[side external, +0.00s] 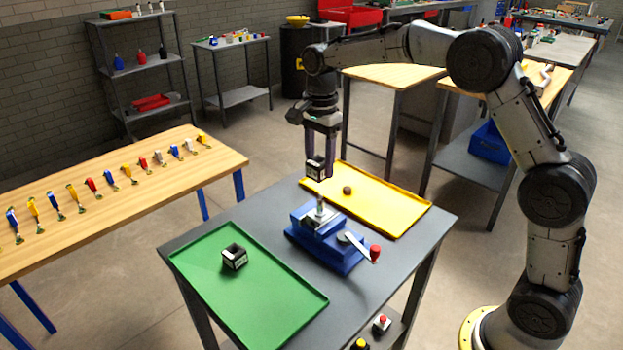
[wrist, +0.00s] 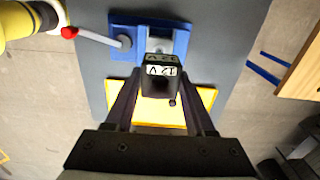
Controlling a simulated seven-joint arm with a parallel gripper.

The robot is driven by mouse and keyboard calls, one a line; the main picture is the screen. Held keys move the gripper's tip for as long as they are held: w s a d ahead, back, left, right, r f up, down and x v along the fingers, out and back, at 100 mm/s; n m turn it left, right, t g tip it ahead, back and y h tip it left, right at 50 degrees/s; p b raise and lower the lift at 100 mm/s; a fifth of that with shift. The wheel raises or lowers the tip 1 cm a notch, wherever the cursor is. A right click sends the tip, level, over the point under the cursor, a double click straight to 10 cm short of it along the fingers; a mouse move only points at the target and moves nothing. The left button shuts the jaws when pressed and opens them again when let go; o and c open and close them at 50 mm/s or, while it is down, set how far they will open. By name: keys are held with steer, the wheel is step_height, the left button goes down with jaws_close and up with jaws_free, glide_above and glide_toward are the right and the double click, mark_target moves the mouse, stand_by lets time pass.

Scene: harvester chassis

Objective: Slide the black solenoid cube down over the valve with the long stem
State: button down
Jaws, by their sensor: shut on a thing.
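My gripper (side external: 320,158) points down and is shut on a black cube (side external: 316,168) with white markings. The cube is between the fingers in the wrist view (wrist: 160,76), held in the air above the table. A metal valve (side external: 320,207) with an upright stem stands in the blue vise (side external: 322,238). In the side view the held cube is above the stem top and apart from it. A second black cube (side external: 234,257), with an open top, sits on the green tray (side external: 287,322).
A yellow tray (side external: 395,208) behind the vise holds a small dark round part (side external: 347,190). The vise has a lever with a red knob (side external: 375,253) on its right. A wooden bench (side external: 130,195) with several coloured tools is at left. Grey table is clear between green tray and vise.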

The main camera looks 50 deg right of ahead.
steer(key=shift+d, duration=0.4)
glide_above(321, 198)
steer(key=shift+w+d+f, duration=0.1)
steer(key=shift+d+f, duration=0.05)
steer(key=shift+f, duration=1)
steer(key=shift+w+d+f, duration=0.1)
steer(key=shift+f, duration=1.05)
steer(key=shift+f, duration=3)
stand_by(0.6)
steer(key=shift+c, duration=0.8)
jaws_free()
step_height(321, 198, up, 14)
